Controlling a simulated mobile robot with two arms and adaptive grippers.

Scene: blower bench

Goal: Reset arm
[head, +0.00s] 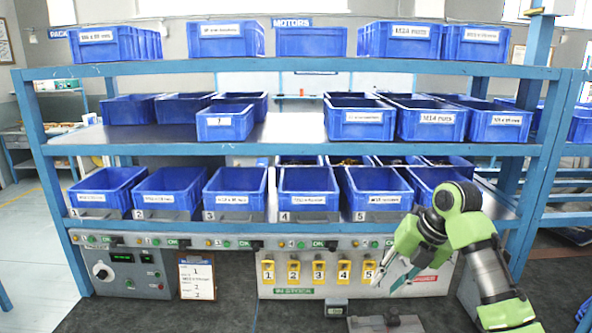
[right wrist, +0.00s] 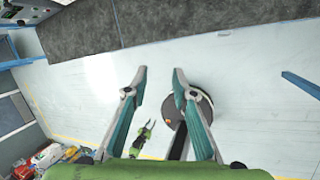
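My right gripper (head: 386,284) hangs in front of the lower right of the bench in the head view, below the shelf of blue bins. In the right wrist view its two fingers (right wrist: 160,70) are spread apart with nothing between them, and pale floor shows beyond. My left gripper does not show in the head view. A small green and black part with a claw-like end (right wrist: 144,136) in the right wrist view looks like my left gripper; it is too small to tell its opening.
A blue rack (head: 300,67) holds several blue bins on three levels. Below are a control panel (head: 128,272), a clipboard (head: 197,276) and yellow numbered holders (head: 319,271). A dark mat (right wrist: 85,32) edges the open floor. Colourful items (right wrist: 55,158) lie at lower left.

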